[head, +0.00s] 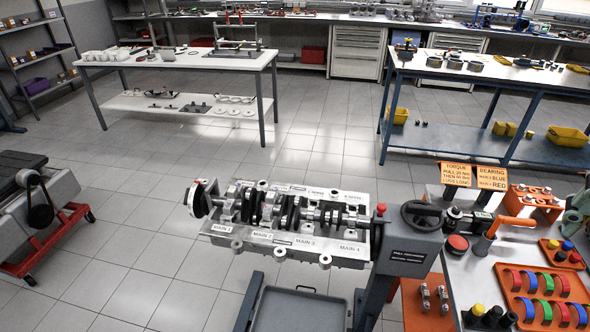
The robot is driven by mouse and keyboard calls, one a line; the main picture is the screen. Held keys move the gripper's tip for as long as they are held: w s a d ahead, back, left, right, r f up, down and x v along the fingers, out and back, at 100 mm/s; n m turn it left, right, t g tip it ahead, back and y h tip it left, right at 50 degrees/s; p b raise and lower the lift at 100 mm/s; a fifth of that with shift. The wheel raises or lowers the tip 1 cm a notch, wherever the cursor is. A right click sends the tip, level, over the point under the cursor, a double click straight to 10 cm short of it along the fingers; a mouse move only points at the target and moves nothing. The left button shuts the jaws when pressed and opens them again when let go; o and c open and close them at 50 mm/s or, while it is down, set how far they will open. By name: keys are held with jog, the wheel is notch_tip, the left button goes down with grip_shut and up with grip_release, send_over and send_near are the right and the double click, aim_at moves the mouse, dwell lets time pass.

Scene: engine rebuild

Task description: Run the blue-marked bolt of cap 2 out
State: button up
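The engine block (345,260) sits on a stand in the lower middle of the head view, with its crankshaft (291,214) exposed along the top. Labels MAIN 1 to MAIN 4 run left to right along its near edge; the MAIN 2 label (262,235) is second from the left. Metal caps and journals show along the crankshaft, but cap 2 cannot be clearly told from the parts around it. Its blue-marked bolt is too small to make out. My gripper is not in view.
The stand has a black handwheel (422,215) at the right. A bench beyond it holds an orange tray of coloured shells (545,296), signs (456,175) and tools. Two worktables (180,60) (490,72) stand behind. A red-framed cart (45,240) is at left. Tiled floor between is clear.

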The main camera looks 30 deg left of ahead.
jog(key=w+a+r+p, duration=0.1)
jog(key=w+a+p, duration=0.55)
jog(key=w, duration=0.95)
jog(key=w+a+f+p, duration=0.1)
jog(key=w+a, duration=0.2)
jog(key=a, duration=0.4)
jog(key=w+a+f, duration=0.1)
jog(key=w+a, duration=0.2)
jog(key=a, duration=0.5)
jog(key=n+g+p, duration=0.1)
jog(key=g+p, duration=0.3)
jog(key=p, duration=0.5)
send_over(275, 189)
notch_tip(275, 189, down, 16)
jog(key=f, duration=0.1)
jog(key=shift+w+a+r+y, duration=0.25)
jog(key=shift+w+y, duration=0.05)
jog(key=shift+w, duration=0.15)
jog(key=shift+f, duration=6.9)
